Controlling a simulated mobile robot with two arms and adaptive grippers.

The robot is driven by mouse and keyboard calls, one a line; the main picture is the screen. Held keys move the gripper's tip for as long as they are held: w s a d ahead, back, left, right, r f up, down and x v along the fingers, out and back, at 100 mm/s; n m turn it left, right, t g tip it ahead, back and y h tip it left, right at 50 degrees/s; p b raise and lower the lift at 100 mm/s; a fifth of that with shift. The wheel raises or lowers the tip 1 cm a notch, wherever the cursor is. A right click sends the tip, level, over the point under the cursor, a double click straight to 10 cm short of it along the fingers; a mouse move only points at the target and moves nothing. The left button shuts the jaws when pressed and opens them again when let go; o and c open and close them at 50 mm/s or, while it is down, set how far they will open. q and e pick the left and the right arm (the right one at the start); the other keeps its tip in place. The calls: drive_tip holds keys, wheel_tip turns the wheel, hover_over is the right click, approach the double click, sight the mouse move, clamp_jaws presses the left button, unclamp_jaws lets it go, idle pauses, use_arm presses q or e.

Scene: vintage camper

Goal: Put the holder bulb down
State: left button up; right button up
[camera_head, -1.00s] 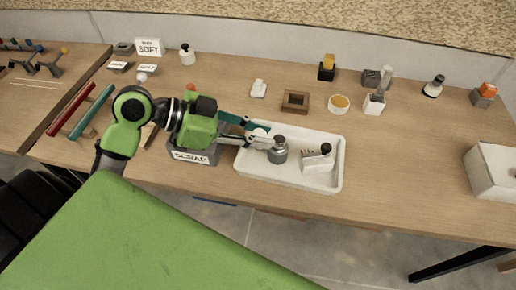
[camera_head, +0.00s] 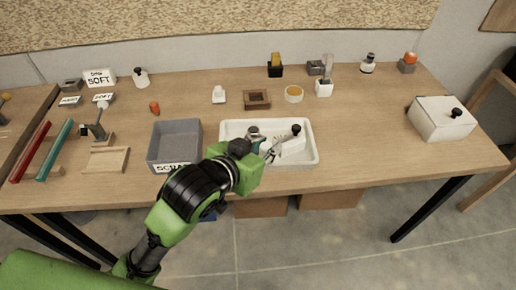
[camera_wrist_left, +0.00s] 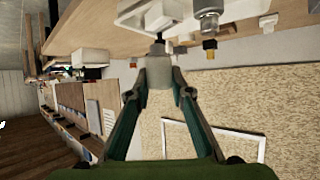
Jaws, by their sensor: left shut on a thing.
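My left gripper (camera_head: 270,153) reaches in over the front of the white tray (camera_head: 313,157). It is shut on a small grey piece (camera_wrist_left: 158,48), which I take to be the holder bulb. In the left wrist view the two teal fingers of the left gripper (camera_wrist_left: 159,76) close in on its lower part. In the head view the held piece is mostly hidden by the gripper, and I cannot tell whether it touches the tray. My right gripper is not in view.
In the tray, a grey-topped bottle (camera_head: 253,132) and a white block with a black knob (camera_head: 294,142) stand close to the gripper. A grey bin (camera_head: 175,128) is left of the tray. A white lidded box (camera_head: 438,120) stands far right. Bare tabletop lies between tray and box.

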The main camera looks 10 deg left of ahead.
use_arm(q)
drive_tip(key=w+a+f, duration=0.2)
drive_tip(key=a+f, duration=0.1)
drive_tip(key=w+a+f, duration=0.2)
drive_tip(key=w+a, duration=0.1)
drive_tip(key=w+a+f+p, duration=0.1)
drive_tip(key=w+a+f, duration=0.2)
drive_tip(key=a, duration=0.1)
drive_tip(key=shift+f, duration=0.35)
drive_tip(key=shift+w+a+f, duration=0.2)
drive_tip(key=shift+a+f, duration=0.1)
drive_tip(key=shift+f, duration=0.25)
wheel_tip(320, 180, down, 2)
drive_tip(key=shift+f+p, duration=0.15)
drive_tip(key=shift+p, duration=0.3)
drive_tip(key=shift+f, duration=0.35)
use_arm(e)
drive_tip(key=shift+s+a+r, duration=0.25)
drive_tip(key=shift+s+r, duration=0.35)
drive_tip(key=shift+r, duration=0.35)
use_arm(q)
drive_tip(key=shift+f, duration=0.15)
